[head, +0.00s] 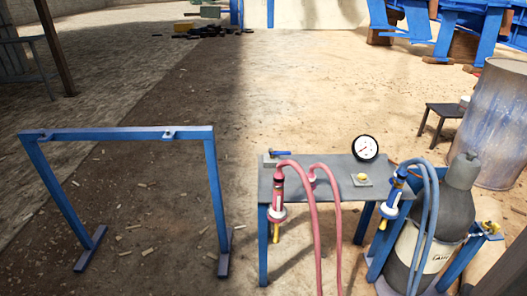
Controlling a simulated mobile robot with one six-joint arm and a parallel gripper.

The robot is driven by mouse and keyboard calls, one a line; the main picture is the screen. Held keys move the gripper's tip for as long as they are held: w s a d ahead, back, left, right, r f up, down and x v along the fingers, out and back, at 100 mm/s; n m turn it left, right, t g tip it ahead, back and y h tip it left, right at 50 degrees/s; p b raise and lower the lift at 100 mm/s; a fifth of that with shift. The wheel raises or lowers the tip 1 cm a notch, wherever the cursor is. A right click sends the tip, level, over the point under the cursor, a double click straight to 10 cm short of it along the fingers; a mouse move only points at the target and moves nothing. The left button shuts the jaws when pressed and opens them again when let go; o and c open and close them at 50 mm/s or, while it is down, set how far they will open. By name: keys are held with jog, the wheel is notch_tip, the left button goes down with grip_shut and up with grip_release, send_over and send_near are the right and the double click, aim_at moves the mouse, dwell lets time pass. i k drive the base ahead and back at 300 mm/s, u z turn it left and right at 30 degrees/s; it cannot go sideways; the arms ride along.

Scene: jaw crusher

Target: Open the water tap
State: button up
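A small grey table (330,182) with blue legs stands right of centre. A blue lever handle (281,153) sits on a grey block at its back left corner and lies nearly level. A yellow knob (362,177) is on a small plate on the right of the tabletop. A yellow valve handle (490,227) is on a blue stand by the gas cylinder (445,205). I cannot tell for sure which of these is the water tap. My gripper is not in view.
A pink hose (318,205) and a blue hose (429,205) hang at the table's front and right. A round gauge (365,148) stands at its back edge. A blue frame (120,134) stands left. A rusty drum (495,125) is right. Ground between frame and table is mostly clear.

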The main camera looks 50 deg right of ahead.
aim_at(271, 153)
jog(key=u, duration=0.5)
jog(key=k, duration=1.35)
jog(key=z, duration=0.45)
jog(key=i, duration=1.45)
jog(key=z, duration=0.05)
